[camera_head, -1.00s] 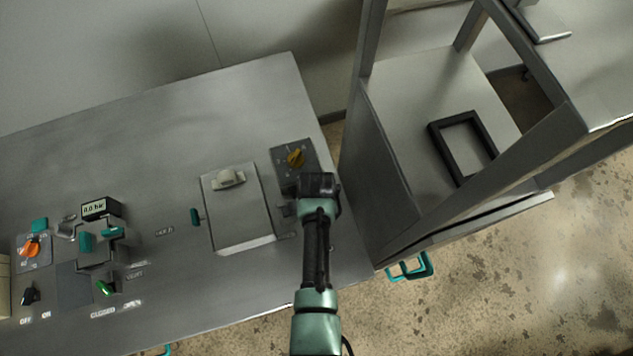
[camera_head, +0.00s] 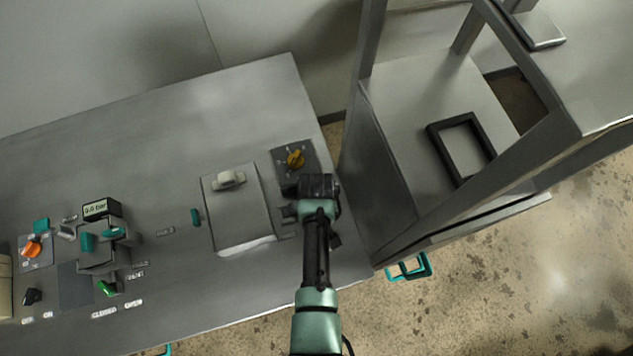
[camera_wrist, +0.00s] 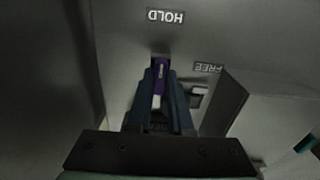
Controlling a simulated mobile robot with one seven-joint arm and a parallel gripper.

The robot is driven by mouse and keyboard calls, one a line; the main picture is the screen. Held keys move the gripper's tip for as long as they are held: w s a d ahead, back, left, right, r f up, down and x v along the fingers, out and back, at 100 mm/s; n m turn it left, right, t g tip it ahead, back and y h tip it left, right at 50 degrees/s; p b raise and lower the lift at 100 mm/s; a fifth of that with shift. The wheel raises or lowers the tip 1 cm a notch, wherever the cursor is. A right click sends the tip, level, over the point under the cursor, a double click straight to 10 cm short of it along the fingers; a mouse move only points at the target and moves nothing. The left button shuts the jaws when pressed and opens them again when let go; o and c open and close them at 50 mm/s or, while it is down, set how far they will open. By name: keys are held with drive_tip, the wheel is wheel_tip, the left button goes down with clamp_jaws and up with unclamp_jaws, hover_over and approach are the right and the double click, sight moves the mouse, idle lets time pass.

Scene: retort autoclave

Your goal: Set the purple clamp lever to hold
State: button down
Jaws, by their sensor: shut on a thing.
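In the wrist view, the purple clamp lever (camera_wrist: 161,71) sits between the two dark fingers of my gripper (camera_wrist: 163,82). The gripper is shut on it, and only a narrow part of the lever shows. The HOLD label (camera_wrist: 165,17) lies just above the lever in the picture, upside down. The FREE label (camera_wrist: 208,68) is to its right. In the head view, my gripper (camera_head: 292,205) is at the right side of the bench top, and the lever is hidden there by my wrist.
A grey box with a pale handle (camera_head: 229,180) stands left of my gripper. A metal frame stand (camera_head: 370,150) rises close on the right. Small controls (camera_head: 100,240) cluster at the far left.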

drive_tip(key=c, duration=0.8)
unclamp_jaws()
wheel_tip(320, 180, up, 13)
idle(0.3)
